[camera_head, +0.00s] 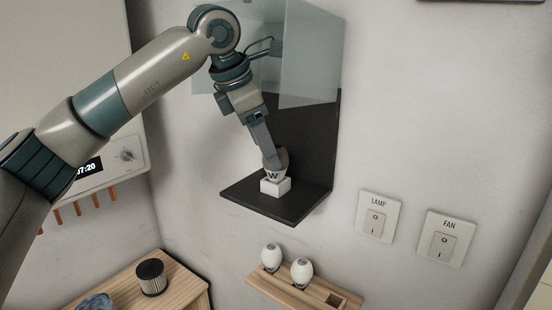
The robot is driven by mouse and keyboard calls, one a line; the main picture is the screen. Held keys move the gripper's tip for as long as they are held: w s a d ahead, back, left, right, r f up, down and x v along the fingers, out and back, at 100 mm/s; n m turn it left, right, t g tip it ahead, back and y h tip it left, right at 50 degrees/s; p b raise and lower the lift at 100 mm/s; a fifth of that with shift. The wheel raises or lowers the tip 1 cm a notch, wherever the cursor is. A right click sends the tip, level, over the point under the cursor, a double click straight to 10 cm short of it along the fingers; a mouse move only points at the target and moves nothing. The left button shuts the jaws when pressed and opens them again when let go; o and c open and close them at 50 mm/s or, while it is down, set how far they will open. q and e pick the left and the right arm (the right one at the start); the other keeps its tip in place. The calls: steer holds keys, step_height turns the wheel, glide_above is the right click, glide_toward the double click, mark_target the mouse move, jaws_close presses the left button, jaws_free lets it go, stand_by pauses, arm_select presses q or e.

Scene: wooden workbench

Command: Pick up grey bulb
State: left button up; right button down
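A greyish bulb (282,160) stands upright at a white block-shaped holder (275,187) on a black shelf (298,207). A dark letter "W" shows at the lower part of the bulb or on a collar around it. My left gripper (268,156) reaches down from above, with its finger against or around the upper left of the bulb and hiding part of it. Only one finger shows clearly, so I cannot tell whether it is closed on the bulb. My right gripper is not in view.
Two white bulbs (301,272) stand in a wooden rack (320,292) with an empty square hole. A glass panel (310,60) hangs above the shelf. LAMP (376,222) and FAN (445,244) switches are right. A dark ribbed cylinder (151,277) stands on the wooden bench (183,291).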

mark_target(277, 178)
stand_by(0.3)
arm_select(q)
steer(key=p+x, duration=0.1)
steer(key=x, duration=0.2)
steer(key=p+x, duration=0.1)
steer(key=shift+w+d+f+p, duration=0.1)
steer(key=shift+w+d+p, duration=0.25)
steer(key=shift+w+d, duration=0.1)
steer(key=shift+w+d+f, duration=0.1)
steer(key=shift+f, duration=0.25)
steer(key=c, duration=1.1)
